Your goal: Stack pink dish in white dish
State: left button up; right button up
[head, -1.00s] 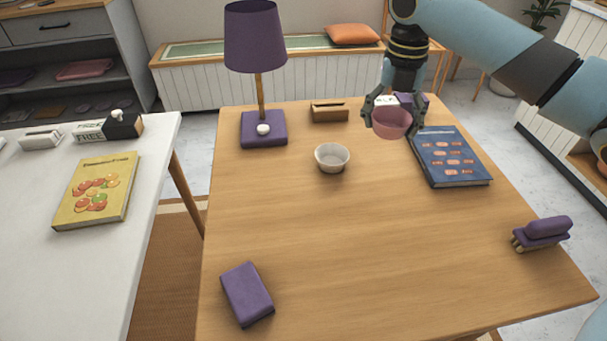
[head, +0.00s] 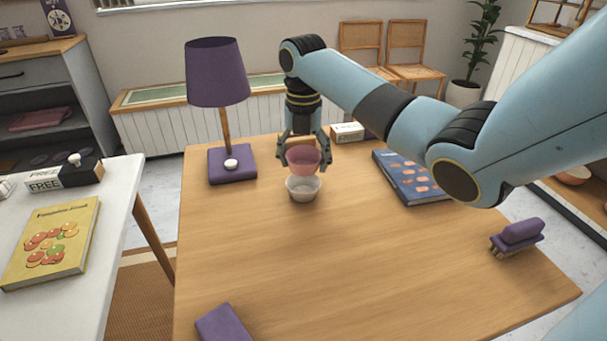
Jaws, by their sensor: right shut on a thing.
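The pink dish (head: 303,160) is held by my right gripper (head: 304,162), whose fingers are shut on its sides. The pink dish is upright, directly over the white dish (head: 303,190) in the head view. Its lower edge overlaps the white dish's far rim in the picture; I cannot tell whether they touch. The white dish stands upright on the wooden table (head: 360,260). My left gripper is not in view.
A purple lamp (head: 217,75) stands left of the dishes. A blue book (head: 408,178) lies to the right, and a purple brush (head: 518,235) lies near the right edge. A purple block (head: 222,326) is at the front left. The table's middle is clear.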

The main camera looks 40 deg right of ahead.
aim_at(304, 175)
notch_tip(304, 175, down, 4)
jog(key=shift+f, duration=0.1)
jog(key=shift+b, duration=0.3)
jog(key=shift+s+a+f, duration=0.15)
jog(key=shift+s+f, duration=0.05)
jog(key=shift+f, duration=0.3)
jog(key=o, duration=1.3)
jog(key=shift+f, duration=0.1)
jog(key=o, duration=0.5)
jog(key=shift+w+f, duration=0.1)
jog(key=shift+w, duration=0.05)
jog(key=shift+c, duration=0.2)
jog(key=shift+r, duration=0.2)
